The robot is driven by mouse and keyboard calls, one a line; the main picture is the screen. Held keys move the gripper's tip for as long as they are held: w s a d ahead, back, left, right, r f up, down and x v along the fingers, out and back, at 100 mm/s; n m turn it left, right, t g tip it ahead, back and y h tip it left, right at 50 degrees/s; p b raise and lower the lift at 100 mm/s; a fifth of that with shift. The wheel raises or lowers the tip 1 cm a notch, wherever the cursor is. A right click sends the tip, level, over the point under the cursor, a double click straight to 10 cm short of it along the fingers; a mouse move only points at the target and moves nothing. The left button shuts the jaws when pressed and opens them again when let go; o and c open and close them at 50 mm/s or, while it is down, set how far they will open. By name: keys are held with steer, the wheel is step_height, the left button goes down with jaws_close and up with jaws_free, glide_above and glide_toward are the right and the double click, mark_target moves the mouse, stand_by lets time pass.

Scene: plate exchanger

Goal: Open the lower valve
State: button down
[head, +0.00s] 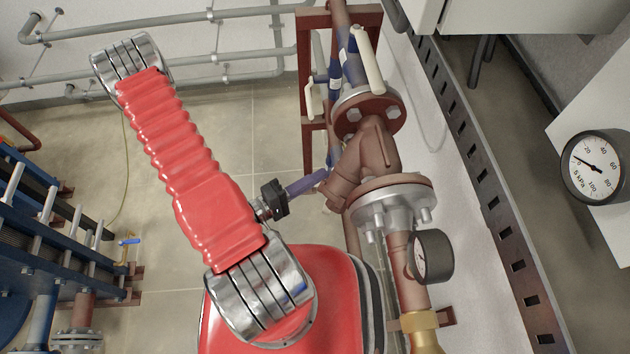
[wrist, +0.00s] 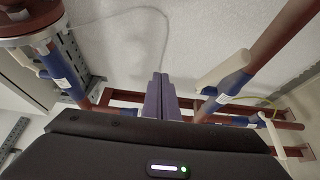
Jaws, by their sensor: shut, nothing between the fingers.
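In the head view my gripper (head: 318,178) is left of the brown pipe fitting, its purple fingers pointing right and slightly up. In the wrist view its fingers (wrist: 161,80) are together and empty, with bare wall behind. One valve with a white lever handle (head: 368,60) sits high on the pipe; another white handle (head: 309,100) is left of it and lower in the picture. Two white handles on blue bodies also show right of my fingers in the wrist view, a larger one (wrist: 224,70) and a smaller one (wrist: 275,138). No handle is touched.
A brown flanged pipe (head: 375,150) stands right of my gripper, with a pressure gauge (head: 432,256) below. A brown frame (head: 306,140) is behind. A plate exchanger (head: 50,235) is at the left. Open floor (head: 180,280) lies between.

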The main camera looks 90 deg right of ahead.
steer(key=shift+r, duration=0.15)
steer(key=w+a+r+m+y, duration=0.1)
steer(key=w+r+y, duration=0.2)
steer(key=w+r, duration=0.55)
steer(key=w+a+r+n+t+y, duration=0.1)
steer(key=w+a+r+n+t, duration=0.15)
steer(key=w+a+t, duration=0.4)
steer(key=w+a+r+n+t+y, duration=0.1)
steer(key=w+a+r+t, duration=0.2)
steer(key=w, duration=0.6)
steer(key=w+a+r+n+t+y, duration=0.2)
steer(key=w+a+r+n+t, duration=0.2)
steer(key=a+r, duration=0.4)
steer(key=w+a+r+n+t+y, duration=0.2)
steer(key=w+a+r+n+t, duration=0.3)
steer(key=a, duration=0.8)
steer(key=w+r+t, duration=0.2)
steer(key=w, duration=0.1)
steer(key=shift+w+r+y, duration=0.25)
steer(key=shift+r+y, duration=0.15)
steer(key=shift+a, duration=0.15)
